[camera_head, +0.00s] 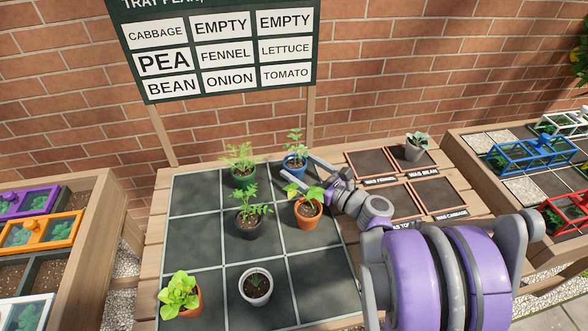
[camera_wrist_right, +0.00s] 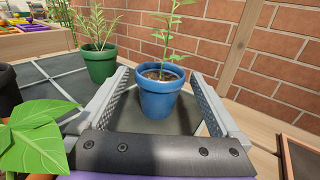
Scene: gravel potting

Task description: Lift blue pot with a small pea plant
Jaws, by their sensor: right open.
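The blue pot (camera_head: 292,168) with a small pea plant (camera_head: 295,140) stands upright on the grid tray (camera_head: 195,220), in its back right part. In the right wrist view the blue pot (camera_wrist_right: 158,98) stands between the two fingers of my right gripper (camera_wrist_right: 163,73), with a gap visible on each side. In the head view my right gripper (camera_head: 297,166) reaches the pot from the front right, open, one finger on each side. My left gripper is not in view.
A green pot (camera_head: 243,178) stands left of the blue pot. An orange pot (camera_head: 307,213) is close in front, beneath my right gripper. A black pot (camera_head: 249,227), a white pot (camera_head: 256,288) and a lettuce pot (camera_head: 187,305) stand nearer. A sign (camera_head: 215,52) and brick wall are behind.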

